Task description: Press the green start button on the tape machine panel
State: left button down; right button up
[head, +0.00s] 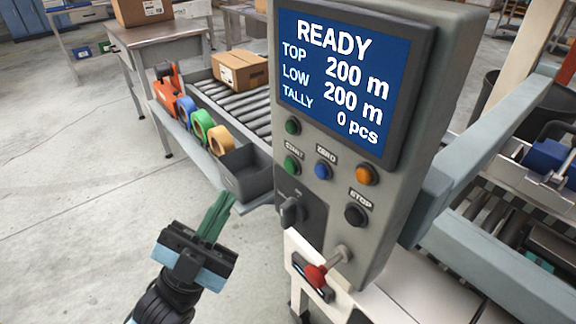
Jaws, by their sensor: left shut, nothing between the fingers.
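The tape machine panel (270,180) is a grey upright box in the middle right, with a blue screen (345,75) reading READY. The green start button (291,166) sits at its left under the label START. My left gripper (217,212) is shut and empty, below and left of the start button and apart from the panel. My right gripper is not in view.
A black rotary switch (292,211) and a red-knobbed lever (317,274) are low on the panel. A roller conveyor (235,100) carries a carton (240,69) behind it. Tape rolls (203,123) and a dark bin (246,173) line its side. The floor at left is clear.

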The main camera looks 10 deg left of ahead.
aim_at(290, 167)
pick_arm(q)
jog(key=w+d, duration=0.5)
jog(key=w, duration=0.1)
jog(key=shift+w+b, duration=0.15)
jog(key=shift+b, duration=0.25)
dwell(0.8)
dwell(1.1)
jog(key=shift+w+d, duration=0.25)
jog(key=shift+w, duration=0.05)
